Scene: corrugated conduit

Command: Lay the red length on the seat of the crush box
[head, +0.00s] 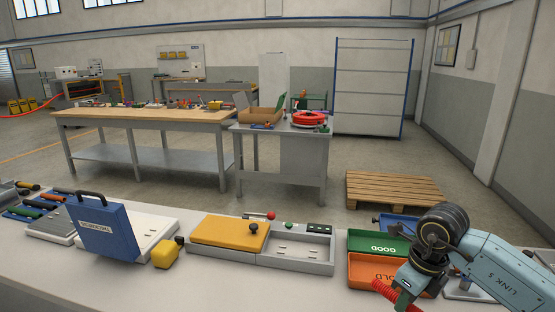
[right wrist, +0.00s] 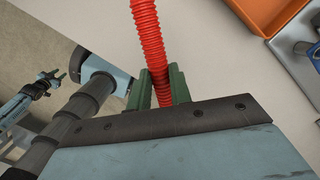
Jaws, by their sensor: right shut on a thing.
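The red length (right wrist: 148,40) is a ribbed corrugated piece. My right gripper (right wrist: 159,88) is shut on it between green fingers, and the piece sticks out beyond them. In the head view the red length (head: 384,291) shows at the lower right, just in front of the orange tray. The box with a yellow lid (head: 228,232) and an open grey bed (head: 298,249) with slots, which looks like the crush box, stands mid-bench, left of my right gripper (head: 398,303). Its bed is bare. A dark gripper, seemingly my left (right wrist: 51,77), shows small in the right wrist view.
A green tray marked GOOD (head: 378,234) and an orange tray (head: 362,273) lie between the box and my right arm. A blue tray (head: 396,222) is behind them. A raised blue panel (head: 104,229) and a yellow block (head: 164,254) stand left. The bench front (head: 215,288) is clear.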

